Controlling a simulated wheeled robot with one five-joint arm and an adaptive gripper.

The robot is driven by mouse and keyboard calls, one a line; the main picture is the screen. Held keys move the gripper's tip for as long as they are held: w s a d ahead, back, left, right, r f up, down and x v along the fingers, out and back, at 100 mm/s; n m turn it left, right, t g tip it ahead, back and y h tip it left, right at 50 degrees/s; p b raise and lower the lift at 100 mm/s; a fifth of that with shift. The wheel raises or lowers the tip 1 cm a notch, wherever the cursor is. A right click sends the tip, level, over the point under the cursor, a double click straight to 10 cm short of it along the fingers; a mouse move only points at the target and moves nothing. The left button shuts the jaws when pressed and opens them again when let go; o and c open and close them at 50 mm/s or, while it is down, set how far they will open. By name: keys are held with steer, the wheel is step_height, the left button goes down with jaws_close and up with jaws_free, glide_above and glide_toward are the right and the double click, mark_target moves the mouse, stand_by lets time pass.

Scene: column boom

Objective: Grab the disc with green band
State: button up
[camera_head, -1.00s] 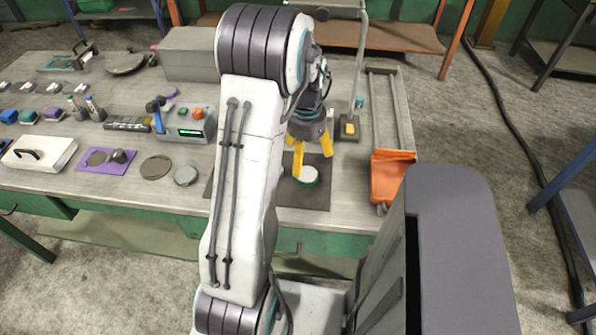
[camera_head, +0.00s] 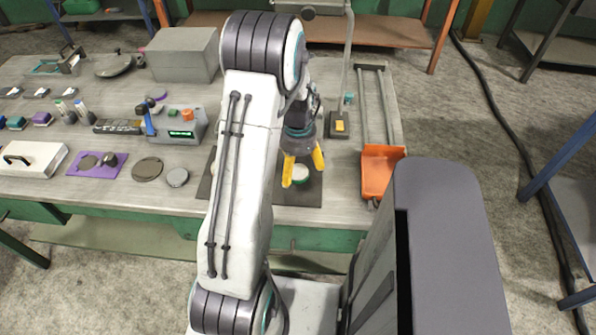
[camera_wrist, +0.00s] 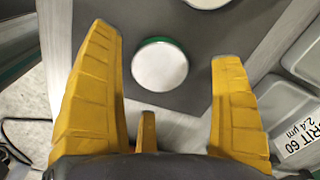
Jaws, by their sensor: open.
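The disc with the green band (camera_head: 301,174) lies on a dark mat near the front edge of the workbench. In the wrist view the disc (camera_wrist: 159,67) shows a round white top with a green edge at its upper side. My gripper (camera_head: 304,177) is over the disc, its yellow fingers pointing down and partly covering it. In the wrist view my gripper (camera_wrist: 166,45) is open and empty, one finger on each side of the disc with gaps between. I cannot tell the exact height of the fingertips above the mat.
Another white disc (camera_wrist: 207,2) is cut off at the wrist view's top edge. The dark mat (camera_head: 299,194) is partly hidden by my arm. A grey disc (camera_head: 177,177) and a device with a green display (camera_head: 181,133) are to the left.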

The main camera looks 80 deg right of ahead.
steer(key=shift+f, duration=1.05)
steer(key=c, duration=1.4)
